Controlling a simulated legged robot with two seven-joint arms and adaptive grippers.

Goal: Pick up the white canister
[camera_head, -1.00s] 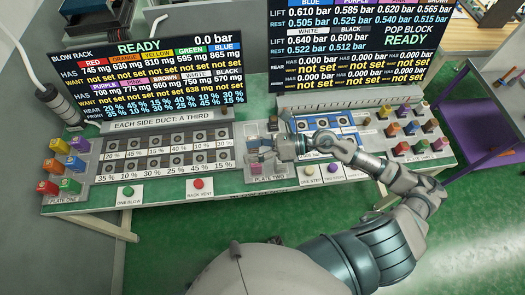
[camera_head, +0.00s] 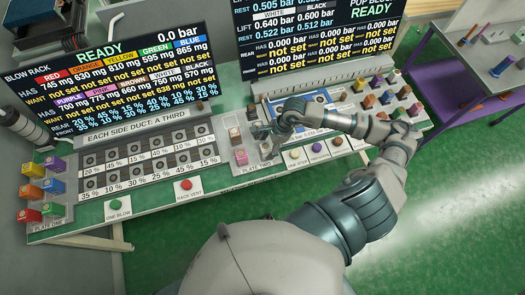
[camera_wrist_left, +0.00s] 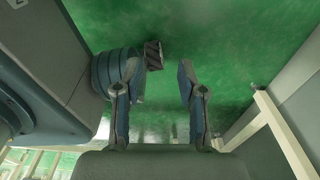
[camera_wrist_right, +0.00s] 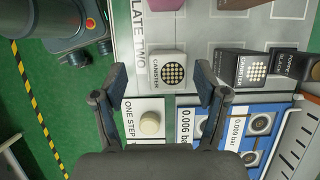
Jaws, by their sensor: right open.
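The white canister (camera_wrist_right: 170,68) shows in the right wrist view as a pale block with a dotted round pattern and the word CANISTER. It stands on the plate marked PLATE TWO (camera_wrist_right: 140,50). My right gripper (camera_wrist_right: 160,80) is open, its fingertips on either side of the canister in that view. Whether they are level with it I cannot tell. In the head view my right gripper (camera_head: 262,132) is over plate two, and I cannot make out the canister there. My left gripper (camera_wrist_left: 158,85) is open and empty above green floor.
A black canister (camera_wrist_right: 238,66) stands right of the white one. A pink block (camera_head: 240,157) and a brown block (camera_head: 235,134) stand on plate two. The ONE STEP button (camera_wrist_right: 150,123) is close below. Many coloured blocks (camera_head: 385,97) stand to the right.

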